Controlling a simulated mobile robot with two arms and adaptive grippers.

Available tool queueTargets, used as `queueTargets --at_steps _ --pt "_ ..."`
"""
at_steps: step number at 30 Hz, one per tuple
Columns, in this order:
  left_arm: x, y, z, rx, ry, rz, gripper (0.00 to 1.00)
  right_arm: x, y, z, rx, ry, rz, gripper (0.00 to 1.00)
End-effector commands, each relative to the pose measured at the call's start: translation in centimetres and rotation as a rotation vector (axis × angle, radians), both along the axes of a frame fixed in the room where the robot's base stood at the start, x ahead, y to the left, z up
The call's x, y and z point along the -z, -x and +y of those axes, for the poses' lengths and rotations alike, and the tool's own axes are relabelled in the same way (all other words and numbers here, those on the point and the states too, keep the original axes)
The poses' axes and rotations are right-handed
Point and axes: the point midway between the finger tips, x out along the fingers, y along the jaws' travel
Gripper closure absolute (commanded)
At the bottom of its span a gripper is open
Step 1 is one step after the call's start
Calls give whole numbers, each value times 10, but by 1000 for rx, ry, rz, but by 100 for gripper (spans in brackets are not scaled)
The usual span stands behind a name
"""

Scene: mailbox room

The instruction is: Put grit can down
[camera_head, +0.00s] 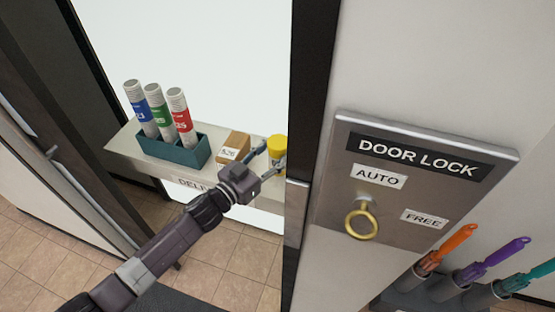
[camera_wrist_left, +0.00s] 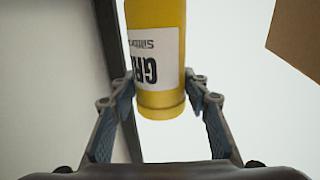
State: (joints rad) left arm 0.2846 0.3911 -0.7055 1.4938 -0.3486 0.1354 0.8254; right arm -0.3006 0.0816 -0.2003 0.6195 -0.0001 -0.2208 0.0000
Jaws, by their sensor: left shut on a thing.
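The grit can (camera_head: 277,150) is yellow with a white label, and the door frame's dark edge hides its right side in the head view. In the left wrist view the can (camera_wrist_left: 158,90) stands between the two blue-padded fingers, its label reading upside down. My left gripper (camera_head: 268,157) is shut on the can, at the right end of the pale delivery shelf (camera_head: 120,139). I cannot tell whether the can's base touches the shelf. My right gripper is not in view.
A cardboard box (camera_head: 234,147) stands close left of the can. Left of it, a teal holder (camera_head: 170,152) carries three labelled tubes. On the right is a door lock panel (camera_head: 335,190) with a brass ring (camera_head: 361,222). Tools with coloured handles (camera_head: 456,238) stand at the lower right.

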Motion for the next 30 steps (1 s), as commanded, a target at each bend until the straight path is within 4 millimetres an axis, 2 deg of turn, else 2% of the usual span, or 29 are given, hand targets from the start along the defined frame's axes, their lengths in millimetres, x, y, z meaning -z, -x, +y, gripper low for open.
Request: queueTargets --at_steps 2,9,23,24,27,30 --pt "3 0 0 0 3 -2 97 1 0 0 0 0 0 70" --pt "34 0 0 -1 5 -1 97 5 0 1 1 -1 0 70" --pt "43 0 0 1 2 -4 97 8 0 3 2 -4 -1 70" --pt "44 0 0 0 -1 -1 53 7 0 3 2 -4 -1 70" --pt "44 0 0 0 -1 -1 42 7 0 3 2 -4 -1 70" --pt "43 0 0 0 -1 -1 40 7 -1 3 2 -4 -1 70"
